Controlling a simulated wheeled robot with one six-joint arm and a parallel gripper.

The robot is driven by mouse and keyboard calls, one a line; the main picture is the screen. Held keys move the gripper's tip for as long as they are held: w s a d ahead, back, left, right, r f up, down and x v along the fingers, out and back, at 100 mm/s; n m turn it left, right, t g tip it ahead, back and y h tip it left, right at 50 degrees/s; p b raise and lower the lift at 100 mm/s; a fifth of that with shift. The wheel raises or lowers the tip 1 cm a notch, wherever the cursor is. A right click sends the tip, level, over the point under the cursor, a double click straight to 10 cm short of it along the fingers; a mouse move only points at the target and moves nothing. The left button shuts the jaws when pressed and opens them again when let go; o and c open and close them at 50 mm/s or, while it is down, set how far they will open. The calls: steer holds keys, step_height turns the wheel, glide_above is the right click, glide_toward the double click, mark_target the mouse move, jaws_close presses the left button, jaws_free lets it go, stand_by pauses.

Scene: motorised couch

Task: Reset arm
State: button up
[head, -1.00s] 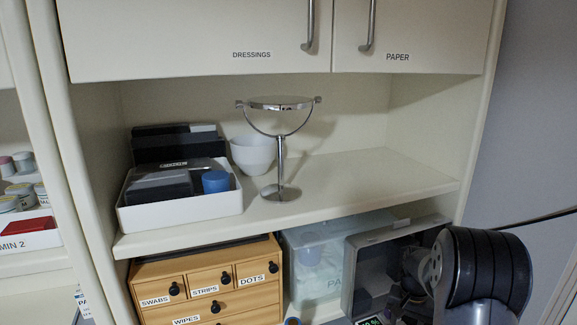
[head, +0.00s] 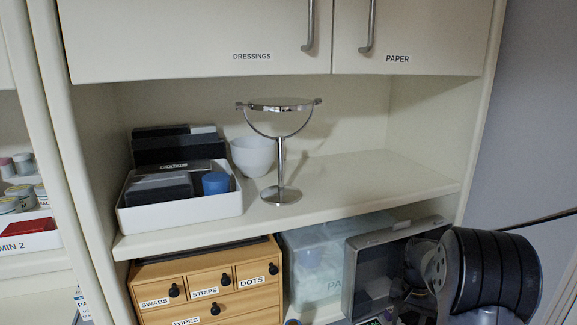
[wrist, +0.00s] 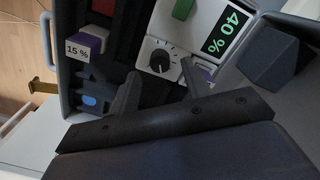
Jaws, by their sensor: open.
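My gripper (wrist: 160,85) is in the wrist view with its two dark fingers spread apart and nothing between them. Beyond the fingertips is a white control panel with a black dial (wrist: 159,60) and a green-lit display (wrist: 226,32) reading 40 %. In the head view, my dark arm stands at the lower right, in front of the open grey case (head: 368,232); the gripper itself is hidden or too small to make out there.
A round mirror on a stand (head: 281,150), a white tray (head: 180,212) and a white bowl (head: 253,156) stand on the shelf. Below are a wooden drawer unit (head: 207,285) and a clear box (head: 315,255). The shelf's right side is clear.

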step_height(320, 180, down, 3)
steer(key=shift+f, duration=0.15)
steer(key=shift+n+p, duration=0.3)
steer(key=shift+n, duration=0.7)
steer(key=n+p, duration=0.1)
steer(key=n, duration=0.3)
steer(key=n+p, duration=0.2)
steer(key=n, duration=0.4)
steer(key=shift+r+p, duration=0.2)
steer(key=shift+p, duration=0.15)
step_height(320, 180, up, 10)
steer(key=b, duration=0.1)
steer(key=shift+f, duration=0.2)
